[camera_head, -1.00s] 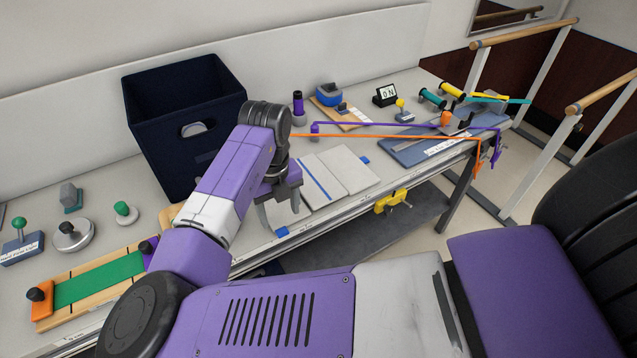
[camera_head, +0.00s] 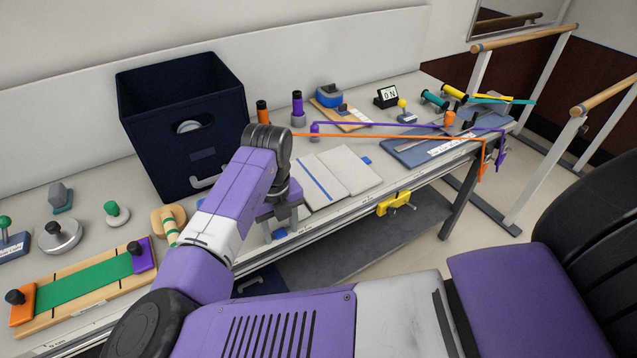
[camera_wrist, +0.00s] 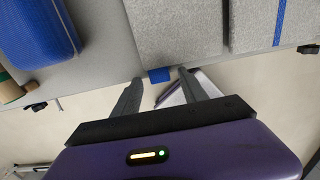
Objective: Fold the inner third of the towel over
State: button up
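The grey towel (camera_head: 345,168) lies flat on the table, with a blue stripe (camera_head: 316,176) along its left part and a seam line right of the stripe. It also shows at the top of the wrist view (camera_wrist: 180,28). A blue tab (camera_head: 366,161) sits by its right edge, and another blue tab (camera_head: 279,234) is at the table's front edge near my gripper (camera_head: 284,216). In the wrist view, my gripper (camera_wrist: 160,77) is open and empty, its fingertips apart on either side of a blue tab (camera_wrist: 159,75). My arm hides part of the table left of the towel.
A navy bin (camera_head: 180,140) stands at the back left. Exercise pieces and a green-topped board (camera_head: 85,282) lie at left. An orange band (camera_head: 390,137) and a purple band (camera_head: 400,125) stretch behind the towel. A yellow clamp (camera_head: 397,201) hangs at the front edge.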

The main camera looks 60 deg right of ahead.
grip_shut()
jog(key=shift+s+d+r+y+p, duration=0.15)
jog(key=shift+r+y+p, duration=0.15)
jog(key=shift+r+p, duration=0.4)
jog(key=shift+t+y+p, duration=0.3)
jog(key=shift+t+p, duration=0.05)
jog(key=shift+t, duration=0.05)
jog(key=shift+r, duration=0.1)
jog(key=shift+s+d+r+t+y+p, duration=0.1)
jog(key=shift+d+r+t+y+p, duration=0.1)
jog(key=shift+r+y+p, duration=0.25)
jog(key=shift+d+r+t+y+p, duration=0.1)
jog(key=shift+r+t+y+p, duration=0.1)
jog(key=shift+p, duration=0.3)
jog(key=shift+a+t+y, duration=0.1)
jog(key=shift+t+y, duration=0.2)
jog(key=shift+y, duration=0.05)
